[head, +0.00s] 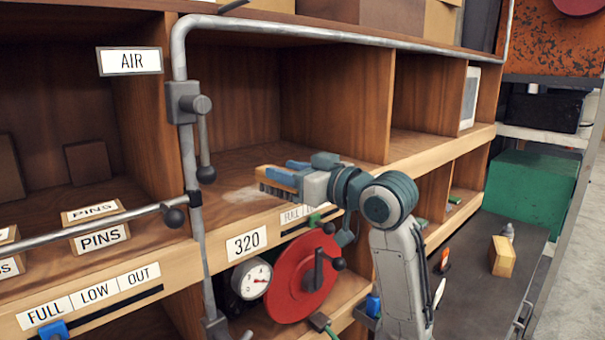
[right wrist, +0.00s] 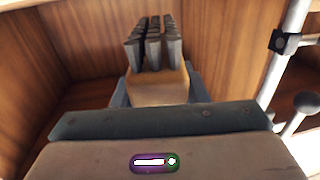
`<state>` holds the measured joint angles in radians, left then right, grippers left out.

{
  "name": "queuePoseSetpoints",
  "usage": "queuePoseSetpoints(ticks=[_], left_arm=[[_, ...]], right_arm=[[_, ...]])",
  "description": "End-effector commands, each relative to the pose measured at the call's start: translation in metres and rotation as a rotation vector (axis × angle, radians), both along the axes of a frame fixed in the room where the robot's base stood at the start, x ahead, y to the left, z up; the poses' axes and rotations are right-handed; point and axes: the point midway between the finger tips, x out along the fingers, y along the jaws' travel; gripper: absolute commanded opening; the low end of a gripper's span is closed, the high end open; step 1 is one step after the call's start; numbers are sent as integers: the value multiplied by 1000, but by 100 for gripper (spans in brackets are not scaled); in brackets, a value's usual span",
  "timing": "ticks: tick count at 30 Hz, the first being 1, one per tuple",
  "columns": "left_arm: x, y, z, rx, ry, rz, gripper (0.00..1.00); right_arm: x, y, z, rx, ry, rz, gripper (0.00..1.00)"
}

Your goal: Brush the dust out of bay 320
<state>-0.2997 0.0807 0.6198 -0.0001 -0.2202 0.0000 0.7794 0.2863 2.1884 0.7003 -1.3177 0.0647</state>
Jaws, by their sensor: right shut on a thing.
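Bay 320 is the wooden compartment (head: 335,100) above the label 320 (head: 246,243). Pale dust (head: 243,194) lies on its floor near the front left. My right gripper (head: 290,176) is shut on a brush (head: 272,179) with a wooden body and dark bristles. The brush is at the front of the bay, beside the dust patch; I cannot tell whether its bristles touch the floor. In the right wrist view the brush (right wrist: 157,88) sticks out beyond the gripper, bristle tufts in view. My left gripper is not in view.
A grey pipe (head: 180,60) with a lever valve (head: 203,140) runs down the bay's left side and along its top. A red handwheel (head: 300,280) and a gauge (head: 252,279) sit below. Boxes of pins (head: 100,237) stand in the left bay. A green box (head: 530,190) is at right.

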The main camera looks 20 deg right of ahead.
Motion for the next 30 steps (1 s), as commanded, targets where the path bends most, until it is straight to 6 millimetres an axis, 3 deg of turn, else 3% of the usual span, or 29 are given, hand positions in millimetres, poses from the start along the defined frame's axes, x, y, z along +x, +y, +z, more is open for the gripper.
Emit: queuePoseSetpoints(ticks=[21,30], left_arm=[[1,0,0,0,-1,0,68],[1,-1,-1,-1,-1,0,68]], right_arm=[[80,30,-16,1,0,2,12],[105,39,-22,1,0,0,12]])
